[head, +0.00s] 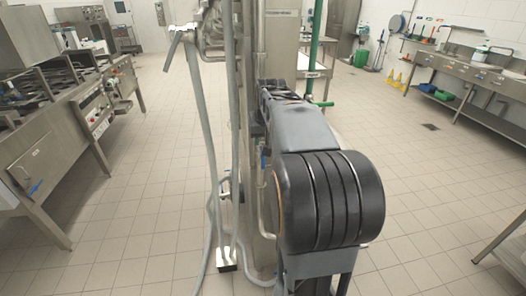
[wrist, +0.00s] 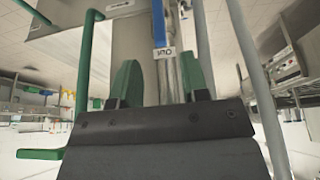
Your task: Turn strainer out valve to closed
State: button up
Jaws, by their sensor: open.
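In the wrist view my gripper (wrist: 160,80) points at the machine, with its two green fingers spread apart and empty. A blue lever handle (wrist: 158,25) hangs down beyond the fingers, between them in the picture; I cannot tell how far off it is or whether they touch it. A white tag (wrist: 163,53) is just below it. In the head view a small blue handle (head: 265,160) shows beside the pipes, left of my arm. No label names the strainer out valve, so I cannot tell which handle it is. My arm hides the gripper in the head view.
A green pipe (wrist: 87,65) and a grey pipe (wrist: 255,80) flank my gripper in the wrist view. A green lever (wrist: 40,154) sticks out at lower left. Grey hoses (head: 200,110) hang by the machine column. Stoves (head: 70,110) stand left and sinks (head: 470,70) right, with open tiled floor between.

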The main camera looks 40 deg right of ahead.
aim_at(263, 158)
jog(key=x, duration=0.8)
jog(key=shift+f+p, duration=0.35)
jog(key=shift+w, duration=0.15)
grip_shut()
